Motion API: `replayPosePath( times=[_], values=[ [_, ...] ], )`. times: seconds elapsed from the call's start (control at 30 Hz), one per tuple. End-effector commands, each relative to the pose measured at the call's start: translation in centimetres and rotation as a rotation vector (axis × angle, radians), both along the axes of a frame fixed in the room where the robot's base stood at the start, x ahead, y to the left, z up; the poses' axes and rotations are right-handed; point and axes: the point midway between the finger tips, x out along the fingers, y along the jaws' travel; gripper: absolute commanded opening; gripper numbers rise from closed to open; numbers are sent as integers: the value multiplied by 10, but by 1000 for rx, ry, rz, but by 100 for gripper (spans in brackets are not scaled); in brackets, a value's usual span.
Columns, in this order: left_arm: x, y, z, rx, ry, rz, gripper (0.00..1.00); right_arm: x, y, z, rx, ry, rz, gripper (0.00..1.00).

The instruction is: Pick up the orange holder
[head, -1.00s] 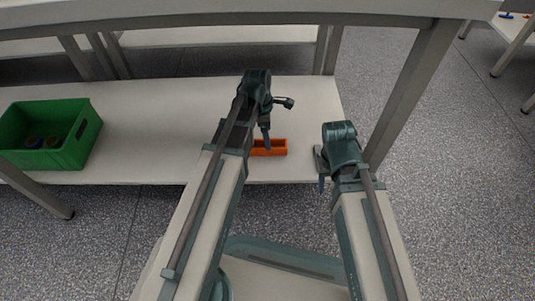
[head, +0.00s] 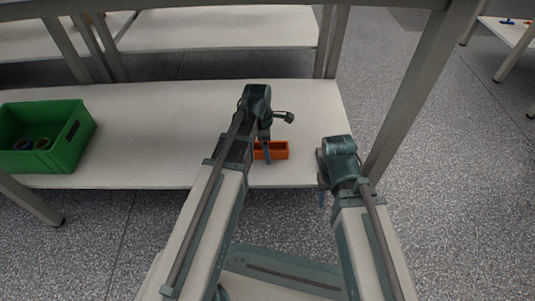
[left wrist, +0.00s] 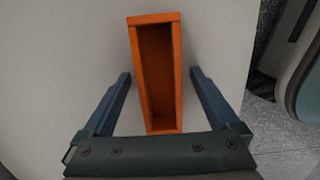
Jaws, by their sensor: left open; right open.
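The orange holder (head: 279,151) is a small open-topped box on the lower shelf, near its front edge. In the left wrist view the holder (left wrist: 175,75) lies lengthwise between the two fingers of my left gripper (left wrist: 160,82), with a gap on each side. My left gripper (head: 266,150) is open and empty, over the holder, and hides its left part in the head view. My right gripper (head: 322,183) is to the right of the holder, off the shelf's front edge. Its fingers are small and partly hidden, and nothing shows in them.
A green crate (head: 70,150) with several round items inside stands at the left of the lower shelf (head: 150,130). A table leg (head: 415,95) rises close to my right arm. The upper table edge crosses the top. The shelf between crate and holder is clear.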

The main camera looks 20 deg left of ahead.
Motion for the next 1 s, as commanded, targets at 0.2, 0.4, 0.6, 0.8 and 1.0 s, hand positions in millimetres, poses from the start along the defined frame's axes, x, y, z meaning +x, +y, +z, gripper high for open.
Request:
replayPosePath(
  times=[0.2,0.4,0.6,0.8,1.0],
  values=[
    [0,0,1,0,0,0,73,0,0,1,0,0,0,50],
    [0,0,1,0,0,0,37,0,0,1,0,0,0,50],
    [0,0,1,0,0,0,1,0,0,1,0,0,0,50],
    [0,0,1,0,0,0,0,0,0,1,0,0,0,50],
    [0,2,6,0,0,0,0,0,0,6,0,0,0,50]
  ],
)
